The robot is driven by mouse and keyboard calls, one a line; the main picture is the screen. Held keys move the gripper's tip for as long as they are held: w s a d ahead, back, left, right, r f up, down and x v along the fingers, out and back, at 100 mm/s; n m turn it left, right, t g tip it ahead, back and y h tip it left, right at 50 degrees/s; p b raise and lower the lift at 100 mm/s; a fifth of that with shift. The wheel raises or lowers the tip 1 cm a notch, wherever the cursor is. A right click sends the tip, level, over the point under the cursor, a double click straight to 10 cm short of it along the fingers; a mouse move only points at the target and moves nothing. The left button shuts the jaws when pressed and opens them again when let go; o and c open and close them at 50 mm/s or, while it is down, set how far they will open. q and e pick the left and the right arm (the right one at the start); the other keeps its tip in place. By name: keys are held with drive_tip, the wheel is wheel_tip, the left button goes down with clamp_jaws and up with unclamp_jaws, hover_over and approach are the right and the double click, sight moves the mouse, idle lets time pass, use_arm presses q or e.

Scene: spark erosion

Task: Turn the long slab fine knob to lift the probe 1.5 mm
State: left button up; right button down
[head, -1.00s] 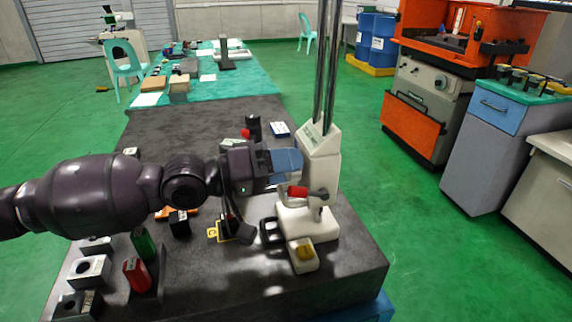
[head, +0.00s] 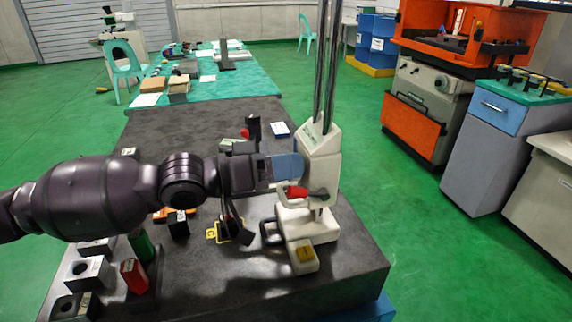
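A white gauge stand (head: 322,146) with twin steel columns stands near the right edge of the dark slab table. Low on its front is a small slab-shaped knob (head: 298,192), red at its left end and dark at its right. I cannot tell surely that this is the long slab fine knob. My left gripper (head: 291,167), with blue finger faces, comes in from the left just above the red part, close to the stand. One finger hides the other, so its opening and any contact are unclear. The probe cannot be made out. My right gripper is out of view.
A green block (head: 141,244), a red block (head: 134,276) and several bored grey blocks lie front left. An orange machine (head: 420,120) stands behind right.

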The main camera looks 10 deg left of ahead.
use_arm(q)
drive_tip(key=o, duration=0.4)
drive_tip(key=shift+a, duration=0.1)
drive_tip(key=shift+b+v, duration=0.85)
drive_tip(key=shift+v, duration=4.45)
drive_tip(key=shift+c, duration=0.2)
